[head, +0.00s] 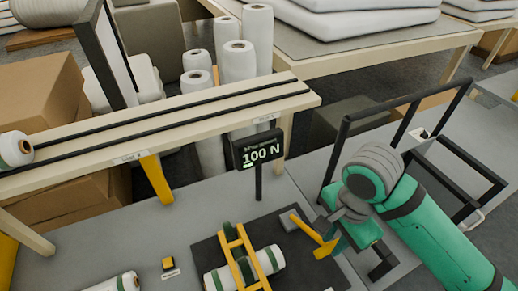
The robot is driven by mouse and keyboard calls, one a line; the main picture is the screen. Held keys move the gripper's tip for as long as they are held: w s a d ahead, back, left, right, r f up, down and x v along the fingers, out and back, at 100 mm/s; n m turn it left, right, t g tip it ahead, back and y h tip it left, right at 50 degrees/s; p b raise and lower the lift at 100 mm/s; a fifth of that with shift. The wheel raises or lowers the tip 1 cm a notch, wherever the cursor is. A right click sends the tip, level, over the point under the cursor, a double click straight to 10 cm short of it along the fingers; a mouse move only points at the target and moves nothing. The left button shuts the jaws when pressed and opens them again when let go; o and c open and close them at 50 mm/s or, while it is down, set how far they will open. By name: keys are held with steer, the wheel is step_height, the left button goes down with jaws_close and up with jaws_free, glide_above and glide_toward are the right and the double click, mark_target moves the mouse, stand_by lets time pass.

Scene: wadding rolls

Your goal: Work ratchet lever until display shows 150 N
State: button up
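The display (258,149) on a dark post reads 100 N, with small green marks under the number. A yellow ratchet lever (308,230) slants down to the right from a grey block (289,221) on the dark mat. My gripper (336,242), at the end of the green arm, is at the lever's lower right end. The gripper's fingers are small and partly hidden, so I cannot tell whether they grip the lever or only stand beside it. A white roll with green bands (268,262) lies in a yellow frame (231,244) left of the lever.
A black tube frame (343,140) stands close around my arm on the right. A wooden bench (175,116) with dark rails crosses behind the display, a roll (14,149) on its left end. A small yellow-and-black block (169,263) and another roll (118,284) lie at lower left.

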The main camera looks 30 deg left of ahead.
steer(key=shift+f, duration=0.8)
steer(key=shift+d+f, duration=0.15)
steer(key=shift+f, duration=0.3)
step_height(320, 180, down, 6)
steer(key=s+d, duration=0.2)
steer(key=shift+d, duration=0.2)
stand_by(0.3)
steer(key=shift+w+a+r, duration=0.35)
steer(key=shift+a+r, duration=0.1)
steer(key=shift+r, duration=1.15)
steer(key=shift+w+a+r, duration=0.35)
steer(key=shift+a+r, duration=0.05)
steer(key=shift+r, duration=1.2)
steer(key=shift+w+a+r, duration=0.35)
steer(key=shift+a+r, duration=0.1)
steer(key=shift+r, duration=1.15)
steer(key=shift+w+r, duration=0.1)
